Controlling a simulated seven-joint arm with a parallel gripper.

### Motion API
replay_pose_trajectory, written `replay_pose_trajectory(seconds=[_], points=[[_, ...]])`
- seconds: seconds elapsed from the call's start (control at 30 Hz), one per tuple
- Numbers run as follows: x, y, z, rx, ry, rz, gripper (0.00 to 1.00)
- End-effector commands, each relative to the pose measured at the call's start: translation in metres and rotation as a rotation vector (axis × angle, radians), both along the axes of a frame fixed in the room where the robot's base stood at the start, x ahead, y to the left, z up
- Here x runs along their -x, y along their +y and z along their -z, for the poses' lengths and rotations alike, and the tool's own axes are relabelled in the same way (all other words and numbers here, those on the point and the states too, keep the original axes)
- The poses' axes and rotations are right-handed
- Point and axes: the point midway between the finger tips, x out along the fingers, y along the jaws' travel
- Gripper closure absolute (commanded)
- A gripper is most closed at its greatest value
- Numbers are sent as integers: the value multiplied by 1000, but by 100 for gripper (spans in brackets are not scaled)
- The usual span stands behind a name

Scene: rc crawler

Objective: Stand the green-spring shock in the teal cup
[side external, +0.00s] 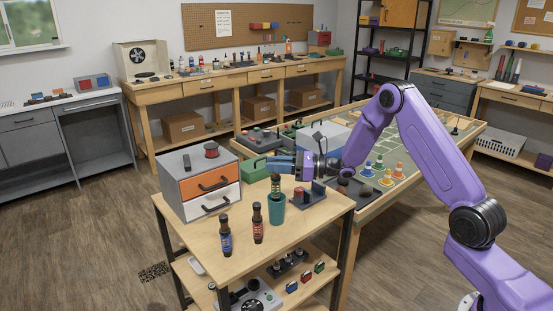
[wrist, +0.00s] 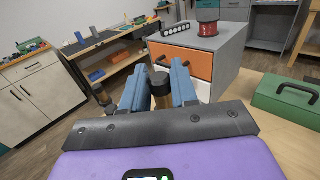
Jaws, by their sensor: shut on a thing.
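The teal cup (side external: 277,211) stands upright on the small wooden table. A shock (side external: 276,188) with a dark and bronze upper end stands upright at the cup's mouth, its lower part hidden by the cup wall. My gripper (side external: 277,166) reaches in from the right with blue fingers shut on the shock's top. In the wrist view, the black-capped shock top (wrist: 160,84) sits between my fingers. I cannot tell whether the shock rests on the cup's bottom.
A blue-spring shock (side external: 226,238) and a reddish-spring shock (side external: 257,224) stand left of the cup. A dark stand (side external: 307,198) is close on its right. A drawer box (side external: 199,184) and green toolbox (side external: 258,169) stand behind. The table's front right is clear.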

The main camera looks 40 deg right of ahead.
Motion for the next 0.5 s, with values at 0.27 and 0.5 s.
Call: replay_pose_trajectory(seconds=[0.27,0.5], points=[[0,-1,19,-1,1,1,100],[0,0,30,-1,-1,0,100]])
